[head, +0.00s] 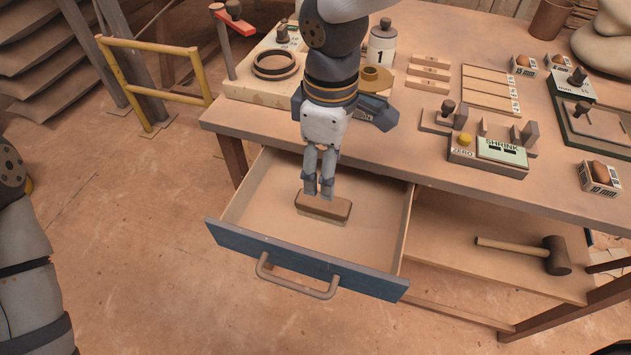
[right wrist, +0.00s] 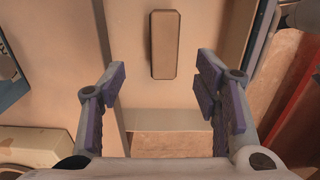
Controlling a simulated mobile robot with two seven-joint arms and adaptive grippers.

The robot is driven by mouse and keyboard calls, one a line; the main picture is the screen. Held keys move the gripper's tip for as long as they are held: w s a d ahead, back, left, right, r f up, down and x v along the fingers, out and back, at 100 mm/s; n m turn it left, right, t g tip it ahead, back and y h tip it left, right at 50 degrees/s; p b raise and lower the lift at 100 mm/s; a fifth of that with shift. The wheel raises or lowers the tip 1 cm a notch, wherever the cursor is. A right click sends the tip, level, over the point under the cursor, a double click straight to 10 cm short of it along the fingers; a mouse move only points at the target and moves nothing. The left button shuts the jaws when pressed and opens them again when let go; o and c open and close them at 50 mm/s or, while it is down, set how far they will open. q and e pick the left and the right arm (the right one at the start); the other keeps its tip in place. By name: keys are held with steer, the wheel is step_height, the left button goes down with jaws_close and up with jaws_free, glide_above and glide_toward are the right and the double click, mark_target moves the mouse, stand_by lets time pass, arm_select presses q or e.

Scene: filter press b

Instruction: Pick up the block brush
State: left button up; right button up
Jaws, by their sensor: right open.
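The block brush (head: 323,207) is a small brown block with a paler underside, lying in the open drawer (head: 260,205) of the workbench. My right gripper (head: 318,195) points down over the drawer, just above and behind the brush in the head view. In the right wrist view the brush (right wrist: 165,45) lies lengthwise ahead of the gripper (right wrist: 163,85), roughly in line with the gap between the fingers. The fingers are apart and nothing is between them. In the head view, part of my left arm shows at the left edge, but its gripper does not.
The drawer's blue front and handle (head: 298,278) face forward, with bare floor beyond. The workbench top (head: 400,150) overhangs behind, carrying a shrink gauge (head: 490,153), a jar (head: 382,45) and sample boxes. A mallet (head: 530,250) lies on the lower shelf. A yellow rail (head: 150,45) stands left.

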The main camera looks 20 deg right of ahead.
mark_target(323, 200)
steer(key=f, duration=0.5)
steer(key=shift+s, duration=0.4)
steer(key=f, duration=0.3)
steer(key=f+b, duration=0.1)
steer(key=f, duration=0.1)
steer(key=shift+w+a+f, duration=0.2)
steer(key=shift+a, duration=0.05)
steer(key=shift+r, duration=0.15)
steer(key=shift+c, duration=1)
steer(key=c, duration=1.1)
